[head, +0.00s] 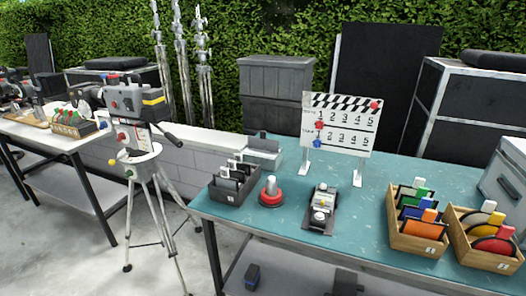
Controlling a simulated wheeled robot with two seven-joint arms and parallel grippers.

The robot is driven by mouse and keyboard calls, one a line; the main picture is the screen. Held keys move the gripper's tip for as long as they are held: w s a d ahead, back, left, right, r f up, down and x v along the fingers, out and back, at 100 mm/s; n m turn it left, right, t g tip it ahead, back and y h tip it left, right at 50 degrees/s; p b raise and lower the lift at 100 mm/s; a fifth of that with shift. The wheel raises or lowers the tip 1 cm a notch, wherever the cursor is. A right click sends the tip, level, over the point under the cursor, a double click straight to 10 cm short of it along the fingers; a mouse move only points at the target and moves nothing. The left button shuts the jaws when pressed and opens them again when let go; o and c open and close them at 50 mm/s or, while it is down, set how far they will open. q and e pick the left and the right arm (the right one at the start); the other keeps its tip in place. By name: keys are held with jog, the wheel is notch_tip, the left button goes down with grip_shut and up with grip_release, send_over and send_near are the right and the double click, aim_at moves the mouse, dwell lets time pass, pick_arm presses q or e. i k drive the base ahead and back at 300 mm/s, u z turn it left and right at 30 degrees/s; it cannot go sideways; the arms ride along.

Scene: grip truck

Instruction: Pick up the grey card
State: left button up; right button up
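A dark box (228,199) stands at the left end of the teal table (285,222). Several upright dark cards with pale tabs stand in it in a row. I cannot tell at this size which one, if any, is the grey card. A pale grey open holder (263,158) stands just behind the box. Neither of my grippers shows in the head view.
Right of the box are a red-based knob (271,191) and a dark device (321,209). A clapper-style board (341,124) stands behind. A camera on a tripod (137,103) stands left, off the table.

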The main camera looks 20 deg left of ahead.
aim_at(262, 143)
jog(key=u, duration=2.1)
jog(key=i, duration=1.65)
jog(key=z, duration=2.45)
